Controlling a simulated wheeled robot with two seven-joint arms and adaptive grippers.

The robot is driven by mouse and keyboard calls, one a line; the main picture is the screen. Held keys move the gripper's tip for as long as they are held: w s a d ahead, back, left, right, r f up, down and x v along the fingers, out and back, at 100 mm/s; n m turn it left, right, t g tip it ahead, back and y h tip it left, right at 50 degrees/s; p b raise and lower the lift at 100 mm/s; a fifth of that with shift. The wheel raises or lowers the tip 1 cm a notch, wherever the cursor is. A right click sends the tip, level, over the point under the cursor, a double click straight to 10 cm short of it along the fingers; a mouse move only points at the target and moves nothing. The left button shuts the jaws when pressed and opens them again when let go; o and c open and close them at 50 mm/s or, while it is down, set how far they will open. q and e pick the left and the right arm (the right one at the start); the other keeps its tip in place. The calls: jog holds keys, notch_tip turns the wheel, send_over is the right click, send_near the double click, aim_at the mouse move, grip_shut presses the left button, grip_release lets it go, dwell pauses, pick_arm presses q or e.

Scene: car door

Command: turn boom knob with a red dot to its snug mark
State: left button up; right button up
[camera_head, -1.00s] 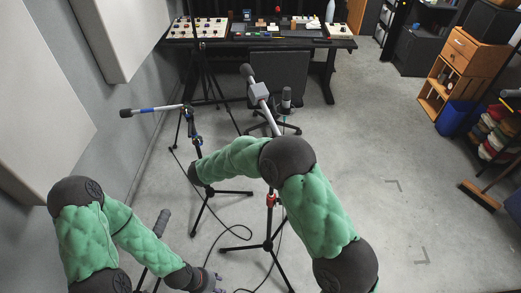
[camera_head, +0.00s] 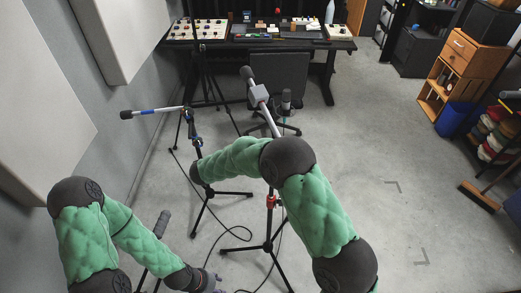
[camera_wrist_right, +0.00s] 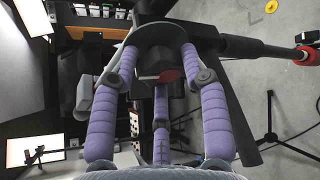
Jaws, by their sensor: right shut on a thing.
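The boom knob with a red dot (camera_wrist_right: 168,76) shows in the right wrist view, its red face between my fingers. My right gripper (camera_wrist_right: 160,66) is shut on this knob, with its purple-padded fingers on both sides. The snug mark cannot be made out. In the head view, the stand with a red collar (camera_head: 272,201) carries a grey boom (camera_head: 268,110) with a black microphone at its upper end. My right arm hides the boom's joint, the knob and the right gripper there. My left gripper (camera_head: 212,282) is partly visible at the bottom edge, away from the knob; its jaws are unclear.
A second stand with a blue-banded boom (camera_head: 158,110) is to the left. A short microphone (camera_head: 161,224) stands near my left arm. Cables lie on the floor. A desk (camera_head: 250,42) and chair (camera_head: 280,78) are behind. The floor to the right is mostly open.

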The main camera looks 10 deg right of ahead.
jog(key=n+g+p, duration=0.2)
jog(key=n+p, duration=0.1)
jog(key=p, duration=0.1)
jog(key=shift+a+f+n+g+p, duration=0.1)
jog(key=shift+f+n+g+p, duration=0.1)
jog(key=shift+n+g+p, duration=0.7)
jog(key=shift+p, duration=0.35)
jog(key=shift+f, duration=0.1)
jog(key=o, duration=1.1)
jog(key=shift+w, duration=0.1)
jog(key=shift+r, duration=0.2)
